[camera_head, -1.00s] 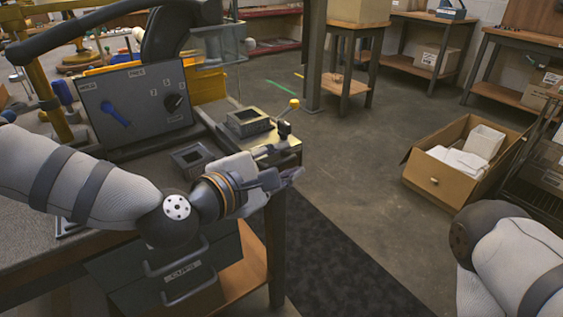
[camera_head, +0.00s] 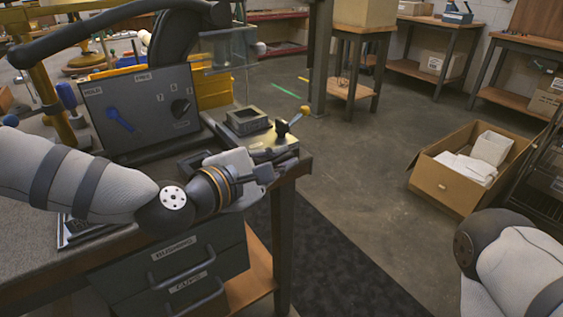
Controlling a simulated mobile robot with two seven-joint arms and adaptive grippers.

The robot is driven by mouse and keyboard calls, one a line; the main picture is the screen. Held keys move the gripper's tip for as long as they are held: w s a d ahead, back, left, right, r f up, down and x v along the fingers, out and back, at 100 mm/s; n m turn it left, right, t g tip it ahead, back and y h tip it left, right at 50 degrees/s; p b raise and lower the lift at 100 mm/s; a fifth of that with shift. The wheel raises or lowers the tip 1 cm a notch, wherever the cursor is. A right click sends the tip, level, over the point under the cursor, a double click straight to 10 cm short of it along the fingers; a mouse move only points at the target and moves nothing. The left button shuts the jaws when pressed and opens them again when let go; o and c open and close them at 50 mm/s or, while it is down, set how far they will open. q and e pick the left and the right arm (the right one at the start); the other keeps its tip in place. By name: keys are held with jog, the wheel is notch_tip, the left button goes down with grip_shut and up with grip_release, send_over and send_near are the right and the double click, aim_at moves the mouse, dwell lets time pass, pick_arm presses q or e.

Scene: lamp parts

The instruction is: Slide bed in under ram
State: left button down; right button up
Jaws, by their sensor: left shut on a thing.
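The bed (camera_head: 268,139) is a pale metal plate at the bench's right corner, with a grey square-holed block (camera_head: 248,121) on it. A clear guard (camera_head: 224,50) stands above and behind the bed. I cannot make out the ram. My right gripper is out of view.
A grey control panel (camera_head: 140,110) with a blue handle stands left of the bed. Labelled drawers (camera_head: 178,265) sit under the bench top. An open cardboard box (camera_head: 445,185) lies on the floor at right. Bare floor (camera_head: 350,150) lies between.

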pick_arm(q)
jog(key=shift+s+d, duration=0.15)
jog(key=shift+s, duration=0.05)
jog(key=c, duration=1.7)
grip_release()
jog(key=shift+o, duration=0.2)
jog(key=v, duration=1.2)
jog(key=shift+f, duration=0.15)
